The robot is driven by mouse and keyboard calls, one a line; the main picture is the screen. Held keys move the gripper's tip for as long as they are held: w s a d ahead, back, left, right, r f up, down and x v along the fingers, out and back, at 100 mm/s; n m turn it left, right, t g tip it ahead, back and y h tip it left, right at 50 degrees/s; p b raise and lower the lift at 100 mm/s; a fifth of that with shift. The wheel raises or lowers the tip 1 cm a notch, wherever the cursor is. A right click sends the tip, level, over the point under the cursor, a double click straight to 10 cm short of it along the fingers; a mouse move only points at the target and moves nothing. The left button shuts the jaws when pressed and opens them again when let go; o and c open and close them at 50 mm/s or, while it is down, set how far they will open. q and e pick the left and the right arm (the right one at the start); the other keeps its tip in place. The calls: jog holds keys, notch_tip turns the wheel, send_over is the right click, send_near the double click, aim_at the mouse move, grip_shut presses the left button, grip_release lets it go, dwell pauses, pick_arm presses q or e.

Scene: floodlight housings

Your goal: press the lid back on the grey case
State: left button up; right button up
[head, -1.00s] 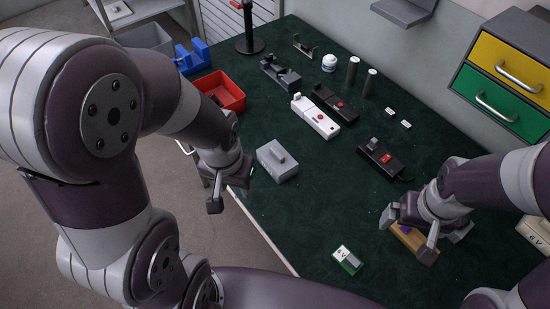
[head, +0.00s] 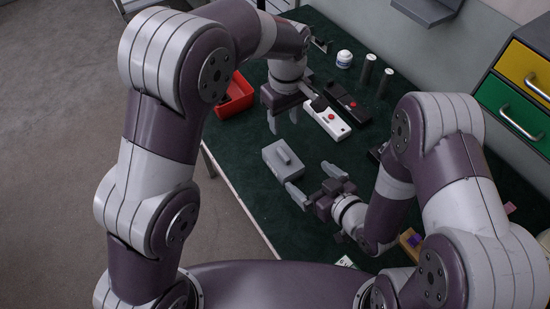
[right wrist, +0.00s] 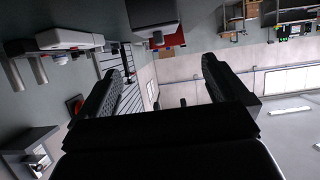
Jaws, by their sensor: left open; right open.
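The grey case (head: 283,161) stands near the table's front left edge in the head view. A raised grip bar shows on its top; I cannot tell whether the lid under it is fully seated. In the right wrist view a dark grey box at the top, seemingly the case (right wrist: 152,14), is partly cut off. My left gripper (head: 283,120) is open, pointing down, behind the case and apart from it. My right gripper (head: 312,182) is open and empty, just to the right and front of the case, its fingers pointing towards it. Its two fingers frame the right wrist view (right wrist: 160,85).
A white device (head: 327,119) and a black device (head: 347,103), each with a red button, lie behind the case. A red tray (head: 236,97) is at the back left. Dark cylinders (head: 368,70) and a white jar (head: 344,59) stand farther back. A wooden block (head: 410,243) is partly hidden by my right arm.

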aim_at(289, 160)
jog(key=x, duration=1.2)
jog(key=shift+w+a+f, duration=0.15)
jog(key=shift+w+f, duration=0.1)
jog(key=shift+w, duration=0.05)
jog(key=c, duration=1.5)
pick_arm(q)
jog(key=o, duration=0.6)
jog(key=shift+c, duration=0.2)
jog(key=shift+a, duration=0.1)
